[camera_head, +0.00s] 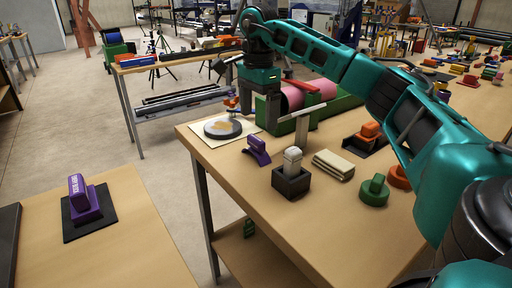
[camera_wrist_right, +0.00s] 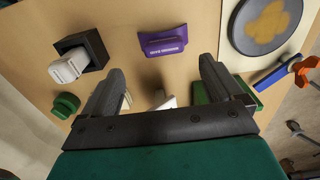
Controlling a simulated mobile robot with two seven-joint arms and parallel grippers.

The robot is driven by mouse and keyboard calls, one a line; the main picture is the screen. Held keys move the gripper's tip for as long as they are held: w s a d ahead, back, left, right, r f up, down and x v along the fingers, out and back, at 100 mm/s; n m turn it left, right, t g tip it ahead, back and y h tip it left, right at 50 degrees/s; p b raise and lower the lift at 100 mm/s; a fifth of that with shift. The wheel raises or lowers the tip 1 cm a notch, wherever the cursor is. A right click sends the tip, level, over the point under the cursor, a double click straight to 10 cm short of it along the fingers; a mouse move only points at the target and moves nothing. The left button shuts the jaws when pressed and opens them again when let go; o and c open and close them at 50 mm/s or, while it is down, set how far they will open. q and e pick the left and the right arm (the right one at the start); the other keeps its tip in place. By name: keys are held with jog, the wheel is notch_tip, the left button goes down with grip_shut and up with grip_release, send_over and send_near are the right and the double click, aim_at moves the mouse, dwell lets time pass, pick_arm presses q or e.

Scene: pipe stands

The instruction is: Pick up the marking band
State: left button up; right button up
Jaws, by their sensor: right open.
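A small purple piece (camera_head: 257,150) with white lettering sits on the wooden table near its left edge; I take it for the marking band, but the lettering is too small to read surely. It also shows in the right wrist view (camera_wrist_right: 163,42), beyond the fingertips. A second purple piece (camera_head: 84,201) stands on a dark pad on the separate left table. My right gripper (camera_head: 262,118) points down above the table, behind the near purple piece in the head view. Its fingers (camera_wrist_right: 162,70) are spread in the wrist view, with nothing gripped. My left gripper is out of view.
A round grey disc (camera_head: 222,128) lies on a pale sheet at the table corner. A black box (camera_head: 291,182) holds a pale block. The table's front is bare.

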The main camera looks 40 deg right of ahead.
aim_at(256, 138)
notch_tip(256, 138, down, 4)
jog(key=shift+r+b, duration=0.15)
jog(key=shift+b, duration=0.15)
jog(key=f, duration=0.3)
jog(key=shift+w+f+b, duration=0.3)
jog(key=shift+f+b, duration=0.05)
jog(key=shift+b, duration=0.05)
jog(key=shift+f, duration=0.4)
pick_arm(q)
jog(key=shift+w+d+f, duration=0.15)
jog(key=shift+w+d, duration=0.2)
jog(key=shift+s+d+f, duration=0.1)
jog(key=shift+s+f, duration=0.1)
pick_arm(e)
jog(key=c, duration=1.1)
jog(key=shift+r, duration=0.2)
